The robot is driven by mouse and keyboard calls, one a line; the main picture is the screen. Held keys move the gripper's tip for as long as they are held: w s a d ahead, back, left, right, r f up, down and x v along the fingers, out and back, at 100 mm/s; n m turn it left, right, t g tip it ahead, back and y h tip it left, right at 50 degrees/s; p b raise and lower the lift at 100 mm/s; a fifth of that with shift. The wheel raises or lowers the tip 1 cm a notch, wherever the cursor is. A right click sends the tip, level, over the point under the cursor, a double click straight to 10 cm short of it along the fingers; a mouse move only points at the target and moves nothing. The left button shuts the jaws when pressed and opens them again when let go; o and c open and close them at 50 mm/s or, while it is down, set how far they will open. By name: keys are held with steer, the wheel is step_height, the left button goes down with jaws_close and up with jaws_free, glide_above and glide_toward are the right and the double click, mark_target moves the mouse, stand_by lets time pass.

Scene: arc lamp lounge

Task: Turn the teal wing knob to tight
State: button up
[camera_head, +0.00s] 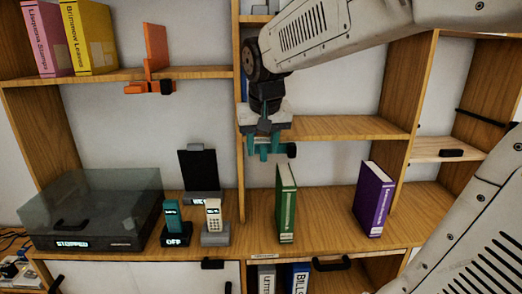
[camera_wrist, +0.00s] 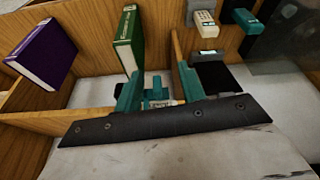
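The teal wing knob (camera_wrist: 157,95) shows in the wrist view between my fingertips, with a pale label or plate beside it that I cannot read. My gripper (camera_wrist: 160,88) has two teal fingers, spread apart with the knob in the gap, and they do not look closed on it. In the head view my gripper (camera_head: 264,145) is in front of the shelf's middle upright, above the green book. There the teal fingers and the knob overlap, so I cannot separate them clearly. The knob's mount and its tight mark are hidden or too small to tell.
Below stand a green book (camera_head: 286,205), a purple book (camera_head: 373,199), a white handset (camera_head: 213,217), a teal handset (camera_head: 172,217) and a turntable (camera_head: 95,212). An orange bracket (camera_head: 155,55) is on the upper left shelf. The middle shelf board (camera_head: 345,128) is bare.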

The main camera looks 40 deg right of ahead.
steer(key=m, duration=0.2)
glide_above(264, 146)
steer(key=s+a, duration=0.2)
steer(key=shift+d+h, duration=0.3)
steer(key=shift+d, duration=0.05)
steer(key=x, duration=0.7)
steer(key=shift+w+r, duration=0.1)
steer(key=shift+w, duration=0.1)
steer(key=shift+c, duration=0.3)
steer(key=shift+t, duration=0.3)
jaws_close()
